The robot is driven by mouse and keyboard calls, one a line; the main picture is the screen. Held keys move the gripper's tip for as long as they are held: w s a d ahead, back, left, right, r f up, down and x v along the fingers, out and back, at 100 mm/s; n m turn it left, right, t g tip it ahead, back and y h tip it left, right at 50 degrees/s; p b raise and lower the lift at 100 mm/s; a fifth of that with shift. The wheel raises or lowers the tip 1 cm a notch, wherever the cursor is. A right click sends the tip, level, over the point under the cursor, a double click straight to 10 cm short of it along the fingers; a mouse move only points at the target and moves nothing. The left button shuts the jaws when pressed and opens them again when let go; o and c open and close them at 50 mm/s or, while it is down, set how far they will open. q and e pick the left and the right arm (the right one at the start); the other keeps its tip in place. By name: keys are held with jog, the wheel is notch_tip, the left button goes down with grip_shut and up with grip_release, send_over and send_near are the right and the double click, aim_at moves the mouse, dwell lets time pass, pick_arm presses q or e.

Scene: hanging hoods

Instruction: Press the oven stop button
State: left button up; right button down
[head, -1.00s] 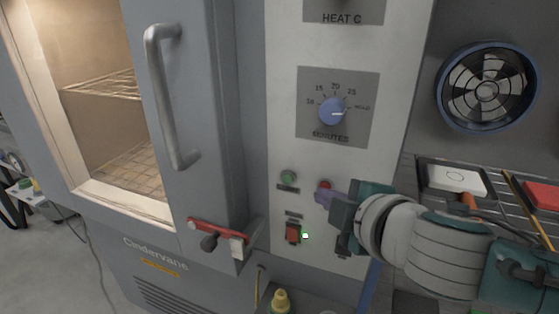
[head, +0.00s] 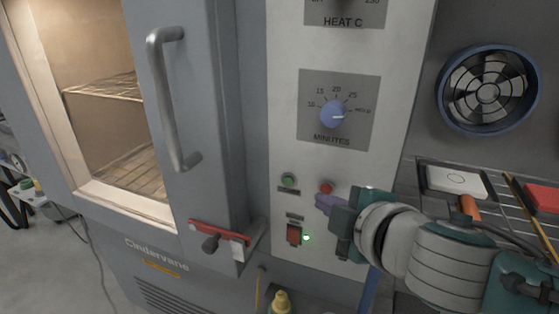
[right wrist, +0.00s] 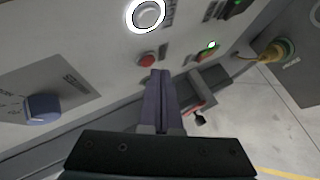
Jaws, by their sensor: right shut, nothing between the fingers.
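The oven's control panel (head: 340,160) faces me. It carries a small round red button (head: 326,187) and, to its left, a green button (head: 288,180). The red button also shows in the right wrist view (right wrist: 147,60), just beyond my fingertips. My right gripper (head: 322,203) is shut and empty, its purple fingers just below the red button in the head view. I cannot tell whether the tips touch the panel. The button labels are too small to read. My left gripper is not in view.
A red rocker switch (head: 293,233) with a lit green lamp (head: 306,238) sits below. The minutes knob (head: 333,114) is above. A white-ringed round control (right wrist: 146,14) shows in the wrist view. The oven door's handle (head: 168,100) and red latch (head: 218,231) are left.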

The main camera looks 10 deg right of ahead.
jog(key=shift+s+a, duration=0.1)
jog(key=shift+s, duration=0.05)
jog(key=shift+s+a+p, duration=0.25)
jog(key=shift+s+a, duration=0.5)
jog(key=shift+s, duration=0.3)
jog(key=shift+s+a+p, duration=0.2)
jog(key=shift+s+a, duration=0.5)
jog(key=shift+s, duration=0.35)
jog(key=s+d+r+m+g+p, duration=0.1)
jog(key=s+d+m+g, duration=0.2)
jog(key=s, duration=0.5)
jog(key=s+d+r+m+g+h, duration=0.1)
jog(key=s+m+g, duration=0.2)
jog(key=s+m, duration=0.4)
jog(key=s+d+r+m+g+p, duration=0.1)
jog(key=s+d+m+g, duration=0.15)
jog(key=s, duration=0.55)
notch_tip(320, 180, up, 38)
jog(key=p, duration=3.7)
jog(key=shift+s+a+f+m+g+p, duration=0.25)
jog(key=shift+s+a+m+g+p, duration=0.05)
jog(key=shift+a+m+g, duration=0.15)
